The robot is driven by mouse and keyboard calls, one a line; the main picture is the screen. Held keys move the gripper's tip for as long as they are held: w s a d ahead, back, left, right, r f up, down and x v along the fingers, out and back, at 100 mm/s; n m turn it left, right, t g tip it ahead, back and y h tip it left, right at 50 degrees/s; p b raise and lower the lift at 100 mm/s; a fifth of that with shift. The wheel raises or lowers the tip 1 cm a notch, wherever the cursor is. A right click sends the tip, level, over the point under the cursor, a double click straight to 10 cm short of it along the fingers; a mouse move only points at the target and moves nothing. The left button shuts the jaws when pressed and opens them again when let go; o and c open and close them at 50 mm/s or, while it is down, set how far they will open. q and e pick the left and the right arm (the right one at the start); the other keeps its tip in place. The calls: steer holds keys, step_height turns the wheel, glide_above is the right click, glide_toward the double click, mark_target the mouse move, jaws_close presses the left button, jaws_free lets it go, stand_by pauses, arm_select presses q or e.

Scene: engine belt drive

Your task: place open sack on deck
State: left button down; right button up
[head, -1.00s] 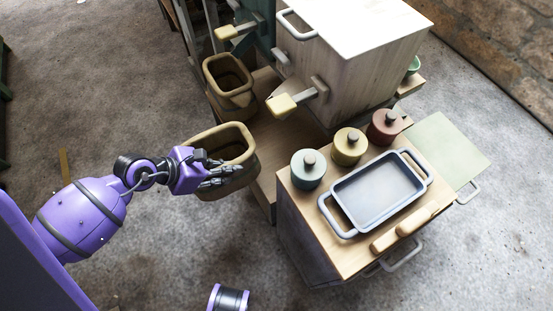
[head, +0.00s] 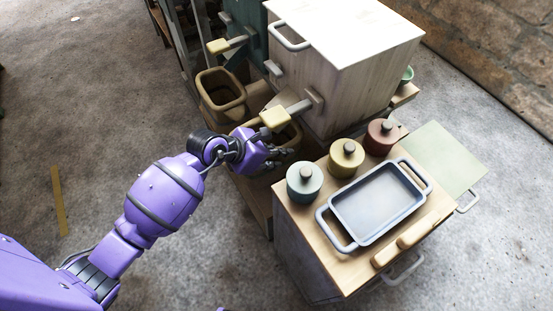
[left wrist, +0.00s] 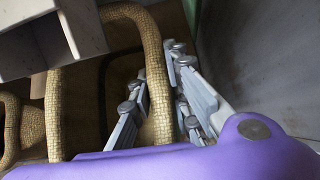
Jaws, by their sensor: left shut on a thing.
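The open sack (head: 291,133), tan and woven with a thick rim, is partly hidden behind my left gripper and a yellow-tipped lever. My left gripper (head: 283,153) is shut on its rim. In the left wrist view the rim (left wrist: 153,60) runs between the fingers (left wrist: 160,100). The sack is over the wooden deck (head: 247,190), close to the large box; I cannot tell whether its bottom touches the deck. A second open sack (head: 221,92) stands farther back on the left. My right gripper is not in view.
The yellow-tipped lever (head: 275,118) juts from the pale box (head: 345,60) just above the held sack. To the right, a cabinet top (head: 300,215) carries three lidded pots, a grey tray (head: 375,205) and a wooden roller. The floor at left is clear.

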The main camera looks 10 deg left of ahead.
arm_select(q)
step_height(320, 180, down, 3)
steer(key=shift+d+f+b, duration=0.1)
steer(key=shift+b, duration=0.45)
steer(key=shift+f, duration=0.25)
steer(key=c, duration=1.7)
jaws_free()
steer(key=shift+o, duration=0.2)
steer(key=shift+r, duration=0.25)
steer(key=p+v, duration=0.2)
steer(key=v, duration=0.8)
steer(key=shift+s+a+r+p, duration=0.15)
steer(key=shift+s+a+p, duration=0.1)
steer(key=shift+a+p, duration=0.1)
steer(key=shift+s+a+r, duration=0.2)
steer(key=shift+s+r, duration=0.05)
steer(key=shift+r, duration=0.15)
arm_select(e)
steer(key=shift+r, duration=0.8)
